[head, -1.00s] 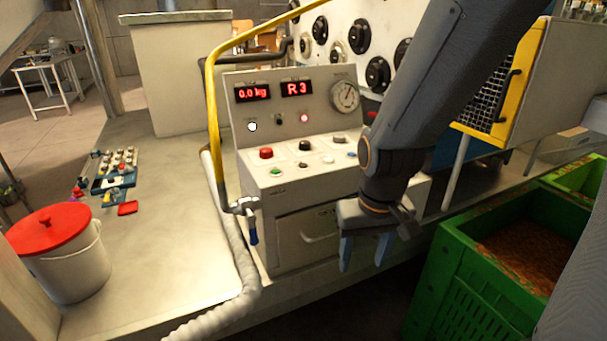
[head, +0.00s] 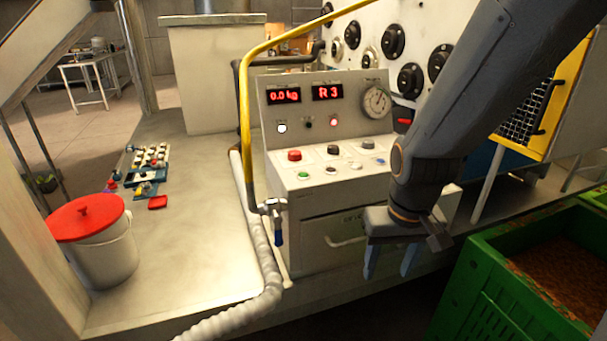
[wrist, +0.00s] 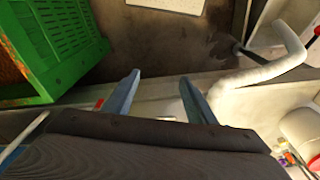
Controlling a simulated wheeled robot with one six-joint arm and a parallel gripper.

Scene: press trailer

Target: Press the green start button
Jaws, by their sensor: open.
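The control box (head: 320,230) stands on the trailer bed in the head view, with a sloped panel of buttons on top. The green start button (head: 303,175) is small and sits at the panel's front left, below a larger red button (head: 295,155). My gripper (head: 390,262) is open and empty, pointing down in front of the box's right side. It is lower than the button panel and to the right of the green button, touching nothing that I can see. In the wrist view my two blue fingers (wrist: 155,95) are spread apart; the green button does not show there.
A yellow pipe (head: 243,120) with a blue-handled valve (head: 277,232) rises at the box's left edge. A green crate (head: 485,265) stands at the right. A white bucket with a red lid (head: 85,218) is at the left.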

